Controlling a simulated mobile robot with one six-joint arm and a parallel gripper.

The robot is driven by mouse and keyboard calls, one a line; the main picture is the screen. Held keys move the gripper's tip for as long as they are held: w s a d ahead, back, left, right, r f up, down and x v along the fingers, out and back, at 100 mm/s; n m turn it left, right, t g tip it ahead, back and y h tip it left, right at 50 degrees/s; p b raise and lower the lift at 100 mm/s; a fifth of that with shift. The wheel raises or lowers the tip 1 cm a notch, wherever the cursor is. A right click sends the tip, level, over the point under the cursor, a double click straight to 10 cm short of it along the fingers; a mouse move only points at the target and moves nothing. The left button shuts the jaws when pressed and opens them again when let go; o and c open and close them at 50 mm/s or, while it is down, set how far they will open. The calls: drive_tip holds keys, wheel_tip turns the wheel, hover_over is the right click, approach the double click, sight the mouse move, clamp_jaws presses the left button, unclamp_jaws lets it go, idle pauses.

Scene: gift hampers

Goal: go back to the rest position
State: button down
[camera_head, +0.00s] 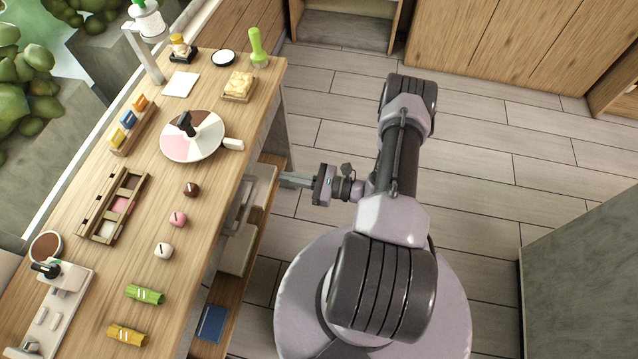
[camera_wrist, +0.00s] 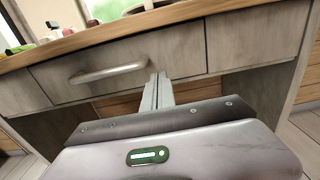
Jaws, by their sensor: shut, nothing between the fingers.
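My gripper (camera_head: 290,179) is at the right side of the wooden table (camera_head: 228,150), in front of its drawer side and below the level of the top. Its fingers point left toward the table. In the wrist view my gripper (camera_wrist: 158,82) is shut and empty. Its fingertips lie in front of the grey drawer front (camera_wrist: 180,52), just right of the bar handle (camera_wrist: 108,72). I cannot tell whether they touch it. The drawer looks shut in the wrist view.
On the table are a round pink, white and brown board (camera_head: 180,148), a compartment box (camera_head: 103,222), three small round pieces such as the pink one (camera_head: 178,219), and a green wrapped roll (camera_head: 145,294). The floor (camera_head: 480,180) right of my arm is clear. A grey block (camera_head: 580,275) stands far right.

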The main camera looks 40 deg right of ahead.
drive_tip(key=v, duration=0.5)
drive_tip(key=w+a+r+n+g, duration=0.1)
drive_tip(key=a+r+n+g, duration=0.5)
drive_tip(key=r, duration=0.5)
drive_tip(key=w+a+r+n+g, duration=0.1)
drive_tip(key=a+r+n+g, duration=0.2)
drive_tip(key=r+n+g, duration=0.55)
drive_tip(key=s+a+r+n+t+h, duration=0.2)
drive_tip(key=s+a+r+n+h, duration=0.2)
drive_tip(key=r, duration=0.5)
drive_tip(key=s+a+r+n+t+h, duration=0.3)
drive_tip(key=s+r, duration=0.4)
drive_tip(key=r, duration=0.3)
drive_tip(key=a+n+h, duration=0.1)
drive_tip(key=a+n, duration=0.1)
drive_tip(key=shift+r+n+t+h+p, duration=0.2)
drive_tip(key=shift+n+t+h+p, duration=0.1)
drive_tip(key=shift+n+t+p, duration=0.05)
